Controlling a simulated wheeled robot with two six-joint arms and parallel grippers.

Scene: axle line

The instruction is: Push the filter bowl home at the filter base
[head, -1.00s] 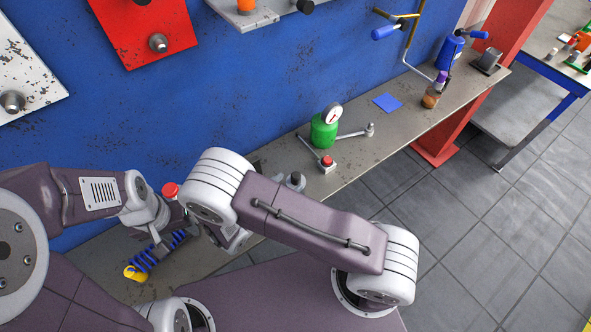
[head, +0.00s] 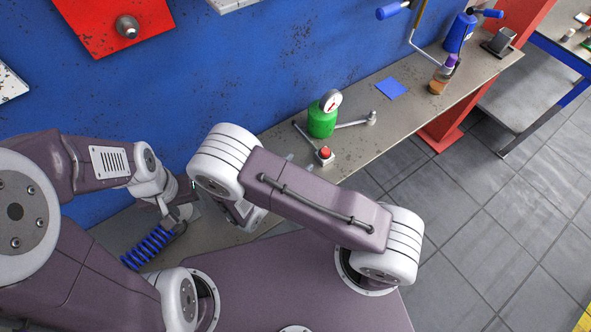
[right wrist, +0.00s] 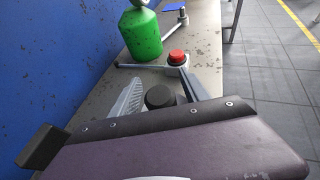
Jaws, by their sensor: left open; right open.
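An amber cup (head: 437,86) stands on the far part of the bench, with a purple part (head: 451,62) just above and behind it. These may be the filter bowl and filter base, but they are too small to tell, as is whether they touch. My left gripper (head: 178,216) is open at the lower left, above a blue coil (head: 147,248) on the bench. My right gripper is mostly hidden behind my right arm in the head view. In the right wrist view my right gripper (right wrist: 157,92) is open, with a dark round top (right wrist: 160,97) showing between its fingers.
A green canister (head: 322,120) with a gauge, a red button (head: 325,153) and a metal lever lie along the bench (head: 365,150). A blue bottle (head: 459,32) and blue sheet (head: 392,88) are further along. The blue wall (head: 230,65) borders the bench; floor lies right.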

